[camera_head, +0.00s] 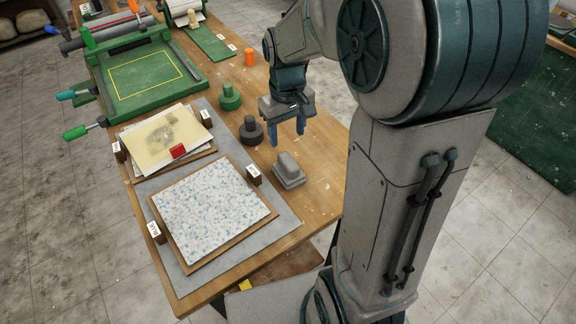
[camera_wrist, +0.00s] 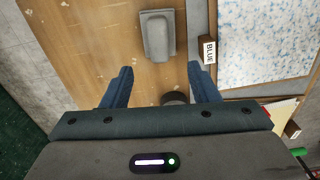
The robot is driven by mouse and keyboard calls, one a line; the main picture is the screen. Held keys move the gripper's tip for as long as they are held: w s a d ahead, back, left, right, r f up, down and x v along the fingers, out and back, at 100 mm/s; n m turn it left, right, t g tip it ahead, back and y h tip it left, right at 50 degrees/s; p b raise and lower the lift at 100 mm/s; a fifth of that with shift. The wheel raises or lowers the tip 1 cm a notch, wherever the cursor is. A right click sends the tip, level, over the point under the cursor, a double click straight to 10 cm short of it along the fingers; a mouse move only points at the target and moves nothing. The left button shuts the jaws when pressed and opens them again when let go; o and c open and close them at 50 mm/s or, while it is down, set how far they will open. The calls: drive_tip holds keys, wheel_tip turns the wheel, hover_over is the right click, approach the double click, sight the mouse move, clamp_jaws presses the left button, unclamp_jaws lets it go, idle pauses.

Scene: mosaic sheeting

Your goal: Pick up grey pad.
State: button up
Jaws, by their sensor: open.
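The grey pad (camera_head: 288,170) lies on the wooden table to the right of the speckled sheet. It has a flat base and a raised rounded grip. In the wrist view the grey pad (camera_wrist: 157,36) shows whole, ahead of the fingers and roughly midway between them. My gripper (camera_head: 287,135) is open and empty, above the table and behind the pad in the head view. Its two blue fingers also show in the wrist view (camera_wrist: 158,78), apart from the pad. Nothing hides the pad.
A dark round-based knob (camera_head: 251,131) stands left of my gripper, with a green one (camera_head: 230,97) behind it. A speckled sheet (camera_head: 212,208) lies on a board between wooden blocks. A green framed press (camera_head: 147,82) and an orange cylinder (camera_head: 249,57) stand farther back.

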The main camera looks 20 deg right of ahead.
hover_over(289, 160)
drive_tip(key=f, duration=0.5)
drive_tip(key=shift+w+a+f, duration=0.15)
drive_tip(key=shift+a+f, duration=0.05)
drive_tip(key=shift+s+d+f+p, duration=0.1)
drive_tip(key=shift+f+p, duration=0.3)
drive_tip(key=shift+f, duration=1)
drive_tip(key=shift+s+d+f+p, duration=0.1)
drive_tip(key=shift+f+p, duration=0.3)
drive_tip(key=shift+f, duration=0.95)
clamp_jaws()
